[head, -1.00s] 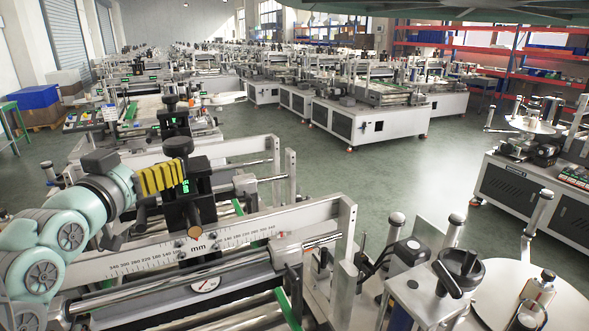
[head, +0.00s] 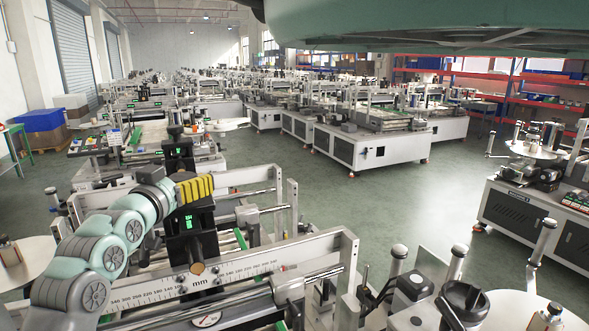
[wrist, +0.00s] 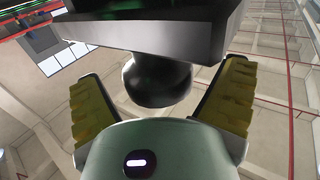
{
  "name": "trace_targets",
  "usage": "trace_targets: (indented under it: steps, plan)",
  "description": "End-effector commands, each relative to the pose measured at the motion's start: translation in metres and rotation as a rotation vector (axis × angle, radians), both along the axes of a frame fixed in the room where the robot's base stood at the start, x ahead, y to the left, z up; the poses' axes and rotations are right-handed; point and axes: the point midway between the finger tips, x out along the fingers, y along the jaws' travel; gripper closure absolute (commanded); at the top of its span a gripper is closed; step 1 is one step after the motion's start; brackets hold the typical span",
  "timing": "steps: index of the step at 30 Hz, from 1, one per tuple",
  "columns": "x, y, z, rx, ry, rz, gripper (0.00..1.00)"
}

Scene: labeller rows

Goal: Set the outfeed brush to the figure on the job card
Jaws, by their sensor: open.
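A black adjuster block (head: 192,240) with a small lit green display (head: 188,222) stands on the near machine's metal rail, above a millimetre scale (head: 235,271). A bronze round knob (head: 197,268) sits at its foot. My gripper (head: 195,188), with yellow ridged fingers, is at the upper part of this block. In the wrist view my gripper (wrist: 160,102) is open, with a black round knob (wrist: 157,82) between its fingers. Gaps show at both sides of the knob. The display's figure is too small to read. I cannot make out a job card or the brush itself.
A black handwheel (head: 462,302) and metal posts stand at the near right. A second black column with a knob (head: 176,134) rises just behind my gripper. Green floor (head: 400,205) is open beyond.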

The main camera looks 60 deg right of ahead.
Motion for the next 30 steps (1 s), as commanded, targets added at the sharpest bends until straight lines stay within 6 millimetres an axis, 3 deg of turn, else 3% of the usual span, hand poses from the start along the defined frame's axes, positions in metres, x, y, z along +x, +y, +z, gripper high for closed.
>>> trace_targets:
  steps: [10, 30]
  plan:
    - [-0.0008, -0.0027, -0.0001, 0.0, -0.001, -0.004, 0.06]
    - [-0.0001, -0.0018, 0.0003, 0.0, -0.001, -0.002, 0.73]
